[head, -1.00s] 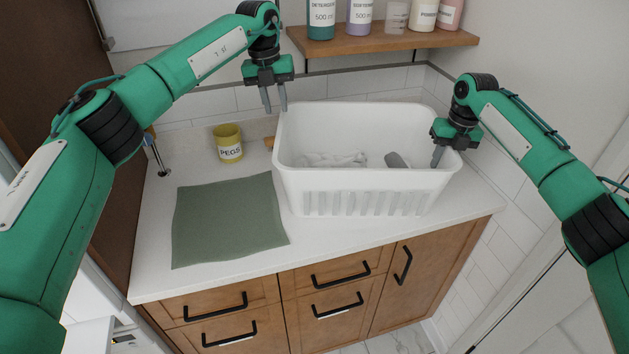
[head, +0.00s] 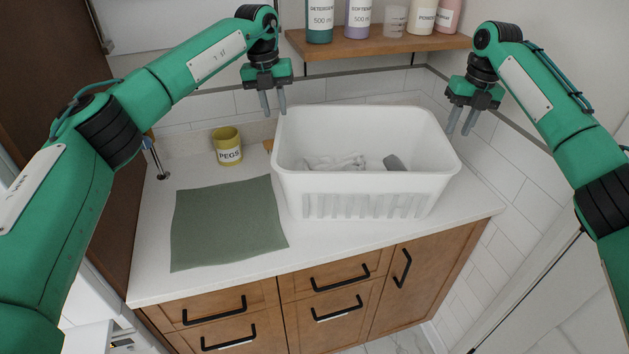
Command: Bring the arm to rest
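My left gripper (head: 273,104) hangs above the back of the counter, left of the white basket's rear corner. Its two fingers point down and are apart, with nothing between them. My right gripper (head: 461,124) is raised at the right, above and beyond the basket's right rim. Its fingers are apart and hold nothing. The white basket (head: 370,190) stands upright on the counter. It holds white cloth (head: 335,162) and a dark grey item (head: 394,162), partly hidden by the basket's wall.
A green cloth mat (head: 228,222) lies flat on the white counter (head: 160,255). A yellow pegs cup (head: 227,146) stands behind it. A wooden shelf (head: 375,46) with several bottles is on the back wall. Drawers (head: 215,318) are below the counter.

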